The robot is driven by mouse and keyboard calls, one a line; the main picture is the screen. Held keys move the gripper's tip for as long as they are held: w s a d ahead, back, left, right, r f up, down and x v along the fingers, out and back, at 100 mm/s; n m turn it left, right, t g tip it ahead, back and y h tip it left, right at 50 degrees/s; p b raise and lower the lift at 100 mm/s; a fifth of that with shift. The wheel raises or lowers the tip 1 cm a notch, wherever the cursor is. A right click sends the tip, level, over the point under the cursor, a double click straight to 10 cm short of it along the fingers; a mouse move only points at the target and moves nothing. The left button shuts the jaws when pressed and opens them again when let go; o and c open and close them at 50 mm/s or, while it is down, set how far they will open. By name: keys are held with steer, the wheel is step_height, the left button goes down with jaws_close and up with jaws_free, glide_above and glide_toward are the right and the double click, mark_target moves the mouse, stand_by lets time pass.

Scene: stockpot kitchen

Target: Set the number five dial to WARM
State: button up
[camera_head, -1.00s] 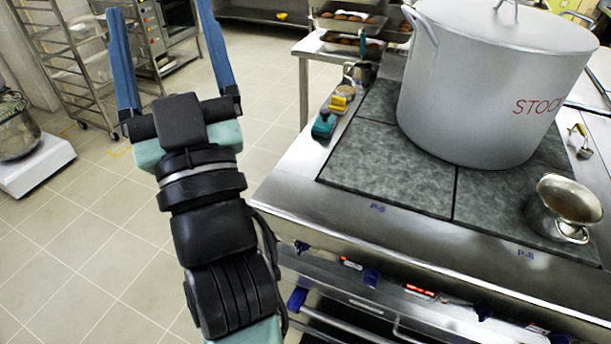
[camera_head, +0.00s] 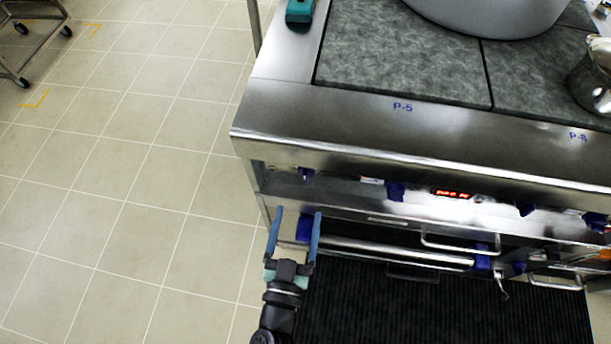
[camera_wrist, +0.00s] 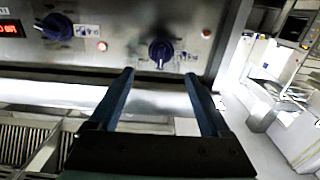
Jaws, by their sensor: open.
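My gripper (camera_head: 298,211) is open and empty, below the front panel near the stove's left corner. In the wrist view its two blue fingers (camera_wrist: 160,74) point at the panel, apart from it. A dark blue dial (camera_wrist: 160,51) is on the panel just beyond the gap between the fingertips. A second dial (camera_wrist: 56,27) is further left, beside a red display (camera_wrist: 10,28). In the head view a dark blue dial (camera_head: 306,174) sits under the counter lip, with another dial (camera_head: 396,190) to its right. The dial numbers and settings are too small to read.
The stove top has a hotplate (camera_head: 400,60) labelled P-5, and a large pot (camera_head: 490,12). A metal rail (camera_head: 390,252) with blue brackets runs below the panel. A dark ribbed surface (camera_head: 400,305) lies lower. The tiled floor (camera_head: 120,180) at left is clear.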

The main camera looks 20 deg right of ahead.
mark_target(304, 180)
steer(key=b+x, duration=0.1)
steer(key=x, duration=0.8)
steer(key=shift+w+d, duration=0.15)
steer(key=shift+w, duration=0.15)
steer(key=shift+c, duration=0.3)
jaws_close()
steer(key=m, duration=0.5)
steer(key=shift+m, duration=0.3)
steer(key=m+b, duration=0.1)
steer(key=m, duration=0.4)
stand_by(0.3)
